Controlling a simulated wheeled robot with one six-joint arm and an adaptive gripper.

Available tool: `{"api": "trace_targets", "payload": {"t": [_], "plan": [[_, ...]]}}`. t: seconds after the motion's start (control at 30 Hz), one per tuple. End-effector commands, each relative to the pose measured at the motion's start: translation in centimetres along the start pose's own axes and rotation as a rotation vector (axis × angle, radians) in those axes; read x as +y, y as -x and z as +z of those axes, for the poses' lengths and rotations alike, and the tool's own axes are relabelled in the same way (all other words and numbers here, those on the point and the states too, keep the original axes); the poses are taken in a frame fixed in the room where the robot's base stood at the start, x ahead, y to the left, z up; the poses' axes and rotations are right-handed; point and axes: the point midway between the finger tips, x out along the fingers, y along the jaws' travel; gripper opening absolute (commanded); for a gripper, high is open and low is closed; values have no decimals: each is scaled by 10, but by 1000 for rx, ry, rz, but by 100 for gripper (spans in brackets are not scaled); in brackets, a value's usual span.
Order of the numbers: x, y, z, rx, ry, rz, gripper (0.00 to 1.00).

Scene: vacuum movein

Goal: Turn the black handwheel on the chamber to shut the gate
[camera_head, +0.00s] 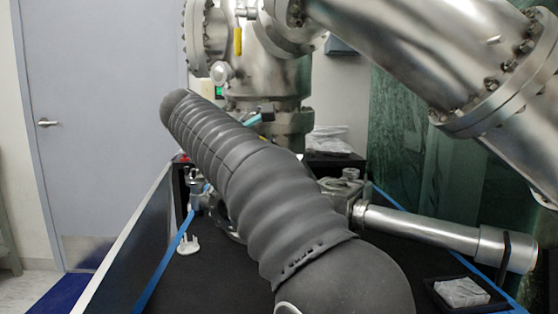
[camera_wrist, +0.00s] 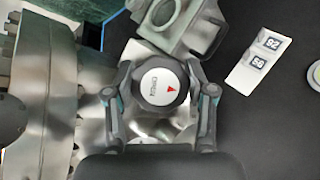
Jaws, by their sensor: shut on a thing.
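The black handwheel (camera_wrist: 162,88) shows in the wrist view as a round black knob with a white cap bearing a red triangle. My gripper (camera_wrist: 160,76) is shut on it, one finger on its left side and one on its right. In the head view, the steel chamber (camera_head: 265,78) stands at the back centre with bolted flanges. My dark ribbed arm reaches across the middle there and hides the handwheel and most of my gripper. I cannot tell from these views how far the gate is open.
A steel pipe (camera_head: 425,228) runs low to the right, and a large flanged tube crosses the upper right. A black tray (camera_head: 440,296) holds a wrapped item. A small white piece (camera_head: 188,246) stands on the black table. A numbered white card (camera_wrist: 258,64) lies right of the handwheel.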

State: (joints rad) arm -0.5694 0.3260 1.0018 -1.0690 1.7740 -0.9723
Motion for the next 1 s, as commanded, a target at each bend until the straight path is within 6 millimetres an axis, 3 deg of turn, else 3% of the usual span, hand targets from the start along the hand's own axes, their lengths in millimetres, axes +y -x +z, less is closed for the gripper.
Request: {"api": "trace_targets", "payload": {"t": [0.5, 1.0], "plan": [[-1, -1, 0, -1, -431, -180, 20], [-3, -1, -1, 0, -644, -268, 20]]}}
